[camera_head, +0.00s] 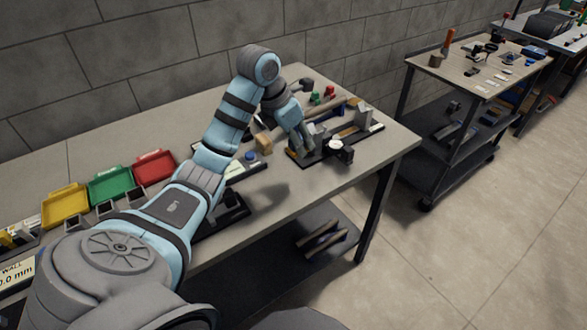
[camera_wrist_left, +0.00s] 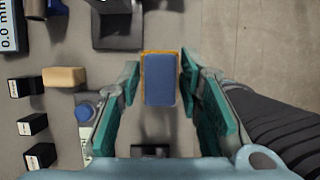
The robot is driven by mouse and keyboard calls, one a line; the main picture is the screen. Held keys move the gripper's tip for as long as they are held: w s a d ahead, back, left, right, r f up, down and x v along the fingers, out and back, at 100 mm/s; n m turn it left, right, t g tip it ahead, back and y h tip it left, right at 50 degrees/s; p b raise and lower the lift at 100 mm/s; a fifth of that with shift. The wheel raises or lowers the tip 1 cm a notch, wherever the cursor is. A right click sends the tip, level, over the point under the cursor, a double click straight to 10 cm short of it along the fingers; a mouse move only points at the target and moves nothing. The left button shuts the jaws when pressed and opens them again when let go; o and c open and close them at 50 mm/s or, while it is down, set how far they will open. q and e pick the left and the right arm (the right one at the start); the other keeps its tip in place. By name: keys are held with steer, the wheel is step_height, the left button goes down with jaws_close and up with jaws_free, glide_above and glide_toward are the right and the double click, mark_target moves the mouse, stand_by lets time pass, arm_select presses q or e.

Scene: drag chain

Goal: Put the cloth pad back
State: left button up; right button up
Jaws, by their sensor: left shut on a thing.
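The cloth pad (camera_wrist_left: 160,80), a blue rectangle with an orange-yellow rim, sits between the fingertips of my left gripper in the left wrist view. In the head view, the left gripper (camera_head: 302,147) is low over the left end of a black tray (camera_head: 318,158) near the table's right end. The gripper is shut on the pad. I cannot tell whether the pad's underside touches anything. My right gripper is not in view.
A tan block (camera_head: 264,145) and a blue-capped bottle (camera_head: 250,157) stand left of the left gripper. A dark block with a round white face (camera_head: 340,150) is close on its right. Yellow, green and red bins (camera_head: 110,185) line the table's left part.

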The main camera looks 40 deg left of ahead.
arm_select(q)
steer(key=f, duration=0.3)
steer(key=f+p, duration=0.1)
steer(key=f, duration=0.1)
steer(key=shift+s+a+f, duration=0.2)
steer(key=shift+s+f, duration=0.15)
steer(key=f, duration=0.5)
steer(key=shift+d+f, duration=0.2)
steer(key=shift+d, duration=0.05)
steer(key=shift+w+a+f, duration=0.1)
steer(key=shift+f, duration=0.1)
steer(key=o, duration=1.1)
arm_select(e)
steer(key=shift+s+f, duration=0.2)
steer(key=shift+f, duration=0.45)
arm_select(q)
steer(key=shift+o, duration=0.2)
steer(key=shift+r, duration=0.25)
steer(key=p+v, duration=0.1)
steer(key=v, duration=1.1)
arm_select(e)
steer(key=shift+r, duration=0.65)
